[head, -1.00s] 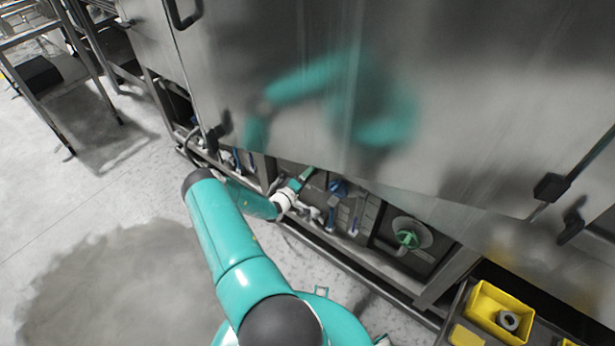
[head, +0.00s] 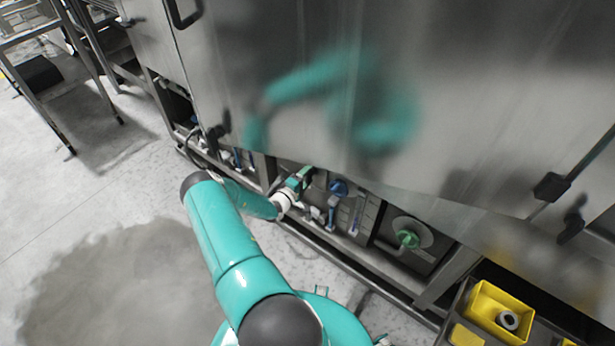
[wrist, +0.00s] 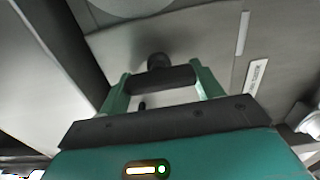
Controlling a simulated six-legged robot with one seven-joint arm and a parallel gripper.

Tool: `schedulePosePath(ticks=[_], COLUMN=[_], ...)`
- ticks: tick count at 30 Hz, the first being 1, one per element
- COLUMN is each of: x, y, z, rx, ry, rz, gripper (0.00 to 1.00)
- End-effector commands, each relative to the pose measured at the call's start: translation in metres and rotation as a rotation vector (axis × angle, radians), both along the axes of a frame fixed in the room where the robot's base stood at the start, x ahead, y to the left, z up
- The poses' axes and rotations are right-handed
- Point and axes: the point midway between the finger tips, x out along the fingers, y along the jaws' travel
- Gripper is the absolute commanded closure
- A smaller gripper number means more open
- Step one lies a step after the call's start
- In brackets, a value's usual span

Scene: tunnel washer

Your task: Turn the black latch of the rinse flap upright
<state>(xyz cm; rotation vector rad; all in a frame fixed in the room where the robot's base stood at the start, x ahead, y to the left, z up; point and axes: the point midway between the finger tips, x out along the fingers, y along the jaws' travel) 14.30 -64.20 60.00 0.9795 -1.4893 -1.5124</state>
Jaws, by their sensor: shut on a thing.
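My gripper (head: 302,177) is low at the machine's front, under the large steel panel, in the head view. In the wrist view my gripper (wrist: 160,74) has its two green fingers at either end of a black bar, the latch (wrist: 163,80), and is shut on it. The latch lies across the wrist picture, with a round black hub (wrist: 155,61) just behind it. It sits against a grey flap face (wrist: 215,45). In the head view my gripper hides the latch, so I cannot tell there how far it is turned.
Blue-handled valves (head: 332,212) stand just right of my gripper. Further right is a round port with a green handle (head: 407,239). A yellow bin (head: 484,300) holding a grey ring is at lower right. A frame rail (head: 345,262) runs below. Open floor (head: 100,220) lies left.

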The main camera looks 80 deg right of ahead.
Motion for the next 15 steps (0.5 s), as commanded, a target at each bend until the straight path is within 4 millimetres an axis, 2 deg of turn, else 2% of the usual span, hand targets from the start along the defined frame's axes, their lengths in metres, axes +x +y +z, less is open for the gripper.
schedulePosePath(ticks=[1,4,15], x=[-0.0012,-0.0011,0.0014], y=[0.0006,0.0005,0.004], z=[-0.0003,-0.0003,-0.0001], rx=[0.002,0.001,0.0], ry=[0.004,0.003,0.001], rz=[-0.001,-0.001,0.0], gripper=[0.33,0.13,0.13])
